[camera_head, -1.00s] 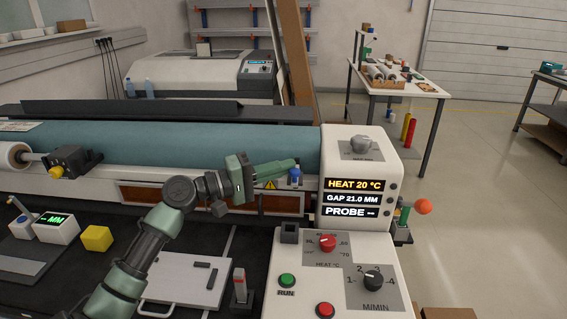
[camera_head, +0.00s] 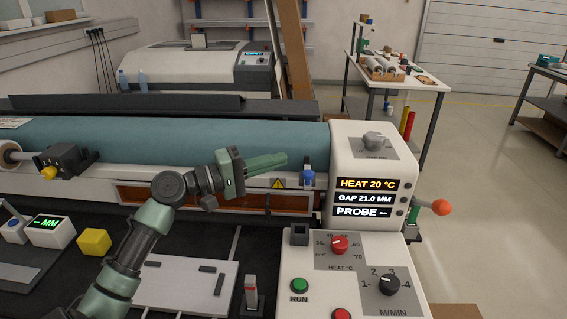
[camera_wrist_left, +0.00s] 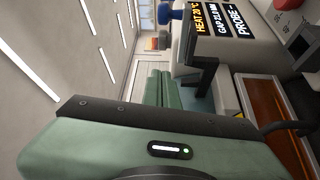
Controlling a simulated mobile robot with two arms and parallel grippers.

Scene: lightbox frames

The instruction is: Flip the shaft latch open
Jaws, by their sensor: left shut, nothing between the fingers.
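A small blue piece (camera_head: 308,178) stands at the right end of the shaft line, beside the white control housing; it looks like the latch, but its open or closed state is not clear. A blue part (camera_wrist_left: 168,12) also shows at the top of the left wrist view. My left gripper (camera_head: 284,160) comes from the left, its green fingers shut and empty, pointing right. In the picture its tips end just left of and slightly above the blue piece, with a gap. The closed fingers (camera_wrist_left: 164,88) also show in the left wrist view. My right gripper is not visible.
The teal roller (camera_head: 200,140) runs behind my arm. A black block with a yellow knob (camera_head: 66,160) sits at its left end. The white housing (camera_head: 350,150) and the control panel (camera_head: 310,270) stand at right. An orange-ball lever (camera_head: 440,208) sticks out beyond the housing.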

